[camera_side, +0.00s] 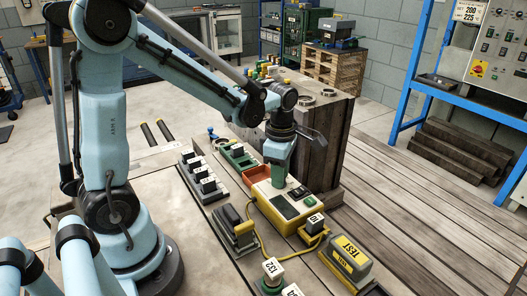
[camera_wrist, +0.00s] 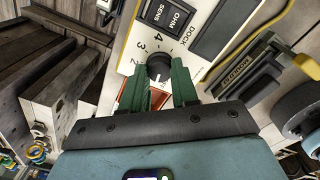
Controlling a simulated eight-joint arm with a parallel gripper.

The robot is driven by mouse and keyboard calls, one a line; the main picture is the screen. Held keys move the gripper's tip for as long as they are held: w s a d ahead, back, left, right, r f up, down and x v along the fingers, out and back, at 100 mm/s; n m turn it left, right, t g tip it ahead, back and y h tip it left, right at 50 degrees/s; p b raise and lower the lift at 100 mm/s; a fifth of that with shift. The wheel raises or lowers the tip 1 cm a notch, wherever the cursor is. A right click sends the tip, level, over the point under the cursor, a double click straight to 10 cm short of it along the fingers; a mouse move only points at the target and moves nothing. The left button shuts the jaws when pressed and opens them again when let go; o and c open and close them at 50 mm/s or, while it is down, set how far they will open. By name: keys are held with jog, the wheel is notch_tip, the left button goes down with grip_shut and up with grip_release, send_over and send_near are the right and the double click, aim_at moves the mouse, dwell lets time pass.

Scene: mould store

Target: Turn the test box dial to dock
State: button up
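The test box (camera_side: 275,212) is a yellow case with a pale face, dark panels and a green part. It lies on the bench in the side view. In the wrist view its pale face (camera_wrist: 200,52) carries a round black dial (camera_wrist: 159,66), the numbers 4 to 1 and the word DOCK. A short pale mark shows low on the dial; which label it points at is unclear. My gripper (camera_wrist: 164,72) has its two green fingers either side of the dial, and whether they press on it is not clear. In the side view my gripper (camera_side: 279,178) stands over the box's far end, hiding the dial.
A grey and black block (camera_side: 235,228) stands left of the box, with a yellow cable beside it. A yellow and black TEST unit (camera_side: 348,255) lies nearer the front right.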

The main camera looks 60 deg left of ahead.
grip_shut()
